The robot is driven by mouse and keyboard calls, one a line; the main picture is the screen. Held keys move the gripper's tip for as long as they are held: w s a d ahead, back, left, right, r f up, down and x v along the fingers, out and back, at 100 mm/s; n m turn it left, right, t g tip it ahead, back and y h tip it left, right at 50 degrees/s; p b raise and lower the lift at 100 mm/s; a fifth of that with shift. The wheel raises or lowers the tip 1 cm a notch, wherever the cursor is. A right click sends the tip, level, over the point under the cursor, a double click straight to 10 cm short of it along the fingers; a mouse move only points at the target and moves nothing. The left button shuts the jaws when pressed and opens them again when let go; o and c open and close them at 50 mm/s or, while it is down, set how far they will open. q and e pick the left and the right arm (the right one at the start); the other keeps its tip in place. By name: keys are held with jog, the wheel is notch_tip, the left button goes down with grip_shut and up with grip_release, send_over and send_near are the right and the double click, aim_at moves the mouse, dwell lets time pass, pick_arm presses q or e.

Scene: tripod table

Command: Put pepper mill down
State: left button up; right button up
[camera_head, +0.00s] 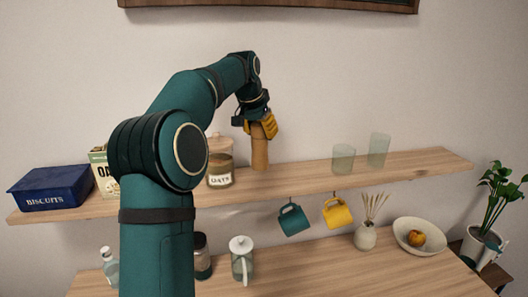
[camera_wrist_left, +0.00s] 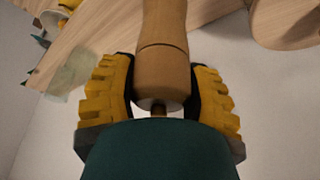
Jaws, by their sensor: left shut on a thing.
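The pepper mill (camera_head: 260,152) is a light brown wooden cylinder. In the head view it stands upright at the wooden shelf (camera_head: 308,174), right of the oats jar; its lower end appears to meet the shelf top, but I cannot tell if it bears its weight there. My left gripper (camera_head: 263,128) is shut on its upper part from above. In the left wrist view the mill (camera_wrist_left: 163,45) sits between the yellow finger pads of the left gripper (camera_wrist_left: 160,92), its end with a small metal knob towards the camera. My right gripper is not in view.
The oats jar (camera_head: 220,170) stands close left of the mill, partly behind my arm. A blue biscuits tin (camera_head: 50,188) and a carton (camera_head: 103,172) are further left. Two glasses (camera_head: 343,159) (camera_head: 378,150) stand to the right. Teal (camera_head: 293,220) and yellow (camera_head: 338,214) mugs hang below the shelf.

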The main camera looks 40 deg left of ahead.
aim_at(262, 148)
pick_arm(q)
jog(key=shift+w+f, duration=0.15)
jog(key=shift+f, duration=2.55)
jog(key=o, duration=1.3)
jog(key=shift+f, duration=0.1)
jog(key=v, duration=1.2)
jog(key=shift+d, duration=0.1)
